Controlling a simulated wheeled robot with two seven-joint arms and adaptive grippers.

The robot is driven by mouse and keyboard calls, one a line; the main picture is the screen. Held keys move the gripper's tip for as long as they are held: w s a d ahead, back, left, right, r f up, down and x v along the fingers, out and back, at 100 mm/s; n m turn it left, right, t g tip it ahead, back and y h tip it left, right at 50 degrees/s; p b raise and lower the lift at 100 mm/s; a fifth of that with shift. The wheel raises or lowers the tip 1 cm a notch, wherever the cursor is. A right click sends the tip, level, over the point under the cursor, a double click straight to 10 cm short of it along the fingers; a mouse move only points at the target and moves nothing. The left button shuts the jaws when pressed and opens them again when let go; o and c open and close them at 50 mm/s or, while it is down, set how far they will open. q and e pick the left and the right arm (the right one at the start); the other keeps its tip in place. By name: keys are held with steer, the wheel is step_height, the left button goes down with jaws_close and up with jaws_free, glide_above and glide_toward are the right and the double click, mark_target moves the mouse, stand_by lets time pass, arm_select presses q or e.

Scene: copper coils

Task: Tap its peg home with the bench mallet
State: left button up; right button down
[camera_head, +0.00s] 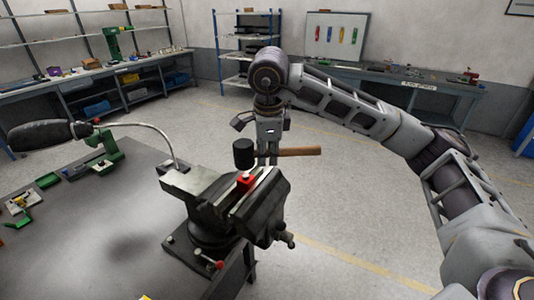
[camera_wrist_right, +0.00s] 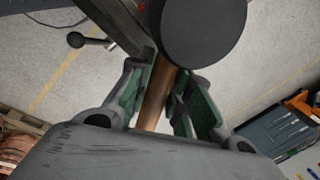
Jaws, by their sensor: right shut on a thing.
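The mallet has a dark round head (camera_head: 244,155) and a wooden handle (camera_head: 298,151). My right gripper (camera_head: 268,152) is shut on the handle, close to the head. In the right wrist view the handle (camera_wrist_right: 155,100) runs between the green-padded fingers (camera_wrist_right: 158,92), with the big black head (camera_wrist_right: 204,30) beyond them. A small red block (camera_head: 246,183) sits at the jaws of the bench vise (camera_head: 216,194). The mallet head appears just above the block; whether they touch is unclear. I cannot make out a peg. My left gripper is not in view.
The vise stands at the right corner of a grey bench (camera_head: 90,235), with green tools and small parts at its left. A black lamp (camera_head: 45,135) on a curved metal arm hangs over the bench's far side. Shelves and workbenches line the walls; the floor between is clear.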

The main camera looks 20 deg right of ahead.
steer(key=shift+f+b, duration=1.75)
steer(key=shift+f, duration=0.3)
steer(key=shift+r, duration=0.15)
steer(key=shift+r+p, duration=2.25)
steer(key=shift+r, duration=1.7)
